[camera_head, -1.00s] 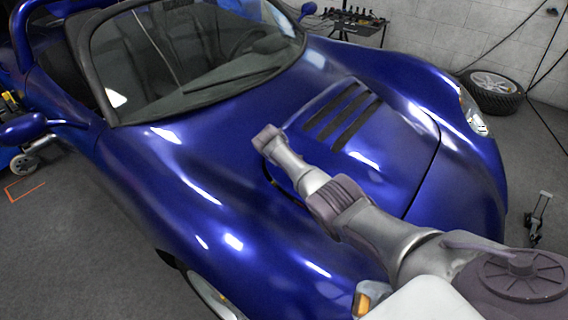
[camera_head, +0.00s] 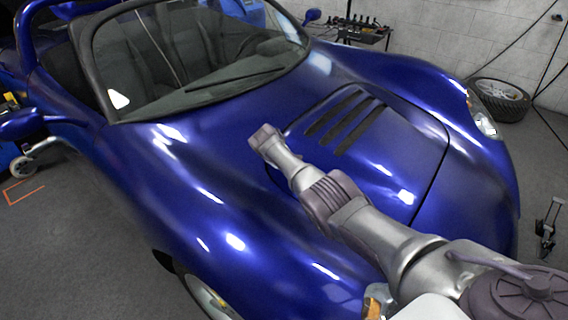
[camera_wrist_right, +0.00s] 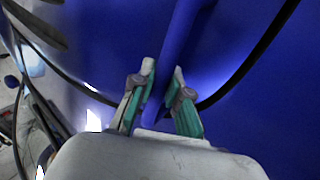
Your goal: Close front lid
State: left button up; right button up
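The front lid (camera_head: 372,138) is a glossy blue panel with dark slots, set in the nose of a blue sports car (camera_head: 215,180). It looks nearly level with the bodywork. My right arm comes in from the lower right, and its wrist is over the lid's left edge. My left gripper is not in view.
A wheel (camera_head: 500,98) lies on the floor by the back wall. A bench with tools (camera_head: 358,30) stands behind the car. A small metal stand (camera_head: 547,230) is on the floor at the right. The grey floor (camera_head: 70,240) at the lower left is clear.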

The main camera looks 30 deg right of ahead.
jog(key=shift+o, duration=1)
jog(key=shift+s+f, duration=0.2)
jog(key=shift+f, duration=0.3)
jog(key=shift+w+r, duration=0.1)
jog(key=shift+w, duration=0.05)
jog(key=shift+r, duration=0.1)
jog(key=shift+a+r, duration=0.15)
jog(key=v, duration=1.1)
jog(key=shift+a, duration=0.2)
jog(key=shift+r, duration=0.2)
